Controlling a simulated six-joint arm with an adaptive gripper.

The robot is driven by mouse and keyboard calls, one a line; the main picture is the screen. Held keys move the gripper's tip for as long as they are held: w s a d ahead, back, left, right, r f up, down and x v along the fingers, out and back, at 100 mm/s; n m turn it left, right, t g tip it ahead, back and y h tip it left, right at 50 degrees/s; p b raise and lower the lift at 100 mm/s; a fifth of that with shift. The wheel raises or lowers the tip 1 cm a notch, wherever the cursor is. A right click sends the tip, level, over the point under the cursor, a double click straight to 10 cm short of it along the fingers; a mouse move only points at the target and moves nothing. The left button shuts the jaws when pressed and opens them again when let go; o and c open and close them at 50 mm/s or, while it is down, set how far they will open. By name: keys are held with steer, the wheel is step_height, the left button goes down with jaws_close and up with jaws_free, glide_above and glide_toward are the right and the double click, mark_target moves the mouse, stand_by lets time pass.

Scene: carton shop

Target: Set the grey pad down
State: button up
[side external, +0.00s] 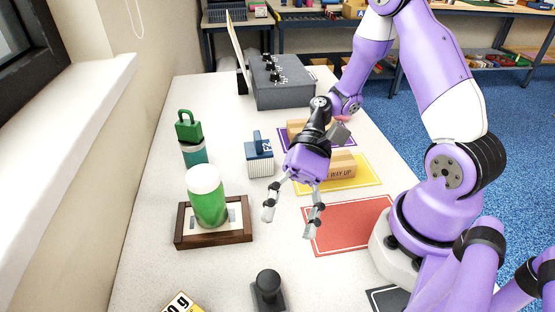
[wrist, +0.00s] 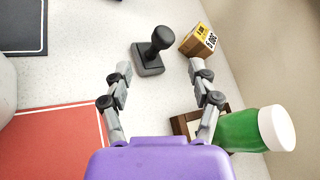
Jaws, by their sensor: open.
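The grey pad (side external: 268,292) is a dark grey block with an upright knob handle. It stands on the white table at the front of the side view, and shows between and beyond my fingertips in the wrist view (wrist: 148,66). My gripper (side external: 289,223) is open and empty. It hangs above the table behind the pad, apart from it, between the green jar and the red mat. In the wrist view, my gripper's two fingers (wrist: 159,68) are spread wide with nothing between them.
A green jar (side external: 207,203) on a wooden tray (side external: 241,233) stands left of my gripper. A red mat (side external: 345,228) and a dark mat (wrist: 15,35) lie bare. Cartons sit on the yellow mat (side external: 310,188) and purple mat. A small carton (wrist: 198,40) is near the pad.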

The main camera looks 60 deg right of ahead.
steer(key=shift+w+d+n+h, duration=0.1)
steer(key=shift+d+n+h, duration=0.25)
steer(key=shift+h, duration=0.35)
steer(key=w+d+r+n+t+h, duration=0.2)
steer(key=d+r+n+t+h, duration=0.5)
steer(key=d+r+t+h, duration=0.2)
steer(key=d+h, duration=0.1)
steer(key=h, duration=0.1)
steer(key=shift+w+r+h, duration=0.25)
steer(key=shift+w+h, duration=0.05)
steer(key=shift+o, duration=0.4)
steer(key=shift+d+r+n+t, duration=0.25)
steer(key=shift+d+r+t, duration=0.05)
steer(key=shift+d+r, duration=0.05)
